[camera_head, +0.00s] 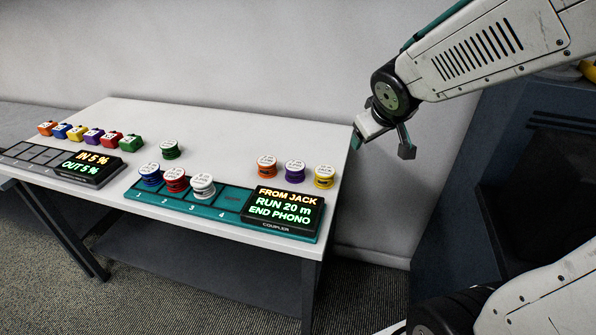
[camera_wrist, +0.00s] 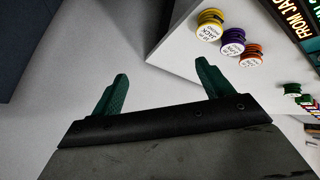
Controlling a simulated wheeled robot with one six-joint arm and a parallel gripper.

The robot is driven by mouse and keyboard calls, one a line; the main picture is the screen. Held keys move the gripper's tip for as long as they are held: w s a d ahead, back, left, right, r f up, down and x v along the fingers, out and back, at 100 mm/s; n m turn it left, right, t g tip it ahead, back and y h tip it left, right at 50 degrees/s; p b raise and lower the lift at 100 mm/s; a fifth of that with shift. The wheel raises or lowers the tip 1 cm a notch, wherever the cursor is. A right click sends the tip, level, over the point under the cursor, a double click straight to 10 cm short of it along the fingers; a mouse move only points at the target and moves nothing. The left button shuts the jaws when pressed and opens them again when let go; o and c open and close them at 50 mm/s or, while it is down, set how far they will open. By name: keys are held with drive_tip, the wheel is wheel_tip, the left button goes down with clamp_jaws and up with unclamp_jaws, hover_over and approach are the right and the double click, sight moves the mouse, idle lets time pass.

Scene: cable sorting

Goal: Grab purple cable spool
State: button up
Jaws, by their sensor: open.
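The purple cable spool (camera_head: 295,171) stands upright on the white table, between the orange spool (camera_head: 266,167) and the yellow spool (camera_head: 324,176). It has a white printed top. The wrist view also shows the purple spool (camera_wrist: 232,41), between the yellow and orange ones near the table edge. My gripper (camera_head: 388,142) is up and to the right of the spools, past the table's right end. In the wrist view its two green fingers (camera_wrist: 160,88) are spread wide with nothing between them. Nothing hides the purple spool's top.
A teal coupler tray (camera_head: 231,198) holds blue, red and white spools, with a display (camera_head: 284,207) at its right end. A green spool (camera_head: 169,149) stands behind it. Several coloured blocks (camera_head: 93,137) line the table's left. A dark cabinet (camera_head: 445,190) stands right of the table.

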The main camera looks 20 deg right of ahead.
sight(299, 166)
drive_tip(key=w+a+f+n+t+y, duration=0.1)
drive_tip(key=w+f+n+y, duration=0.1)
drive_tip(key=w+f, duration=0.2)
drive_tip(key=w+a+f+n+t+y, duration=0.1)
drive_tip(key=w+f+n+y, duration=0.1)
drive_tip(key=w+f+y, duration=0.1)
drive_tip(key=w+a+f+n+t+y, duration=0.1)
drive_tip(key=w+a+f+y, duration=0.1)
drive_tip(key=w+f+y, duration=0.1)
drive_tip(key=shift+w+f+n, duration=0.4)
drive_tip(key=shift+w+f, duration=0.4)
drive_tip(key=shift+f, duration=0.05)
drive_tip(key=a+f+y, duration=0.1)
drive_tip(key=s+a+f+y, duration=0.1)
drive_tip(key=y, duration=0.1)
drive_tip(key=shift+a+n, duration=0.15)
drive_tip(key=shift+n, duration=0.25)
drive_tip(key=shift+s+a+f, duration=0.15)
drive_tip(key=shift+a+f, duration=0.05)
drive_tip(key=shift+a, duration=0.05)
drive_tip(key=shift+a+f+g+y, duration=0.15)
drive_tip(key=shift+a+g+y, duration=0.15)
drive_tip(key=shift+y, duration=0.2)
drive_tip(key=x, duration=0.7)
drive_tip(key=shift+w+a, duration=0.1)
drive_tip(key=shift+w, duration=0.2)
drive_tip(key=c, duration=1.1)
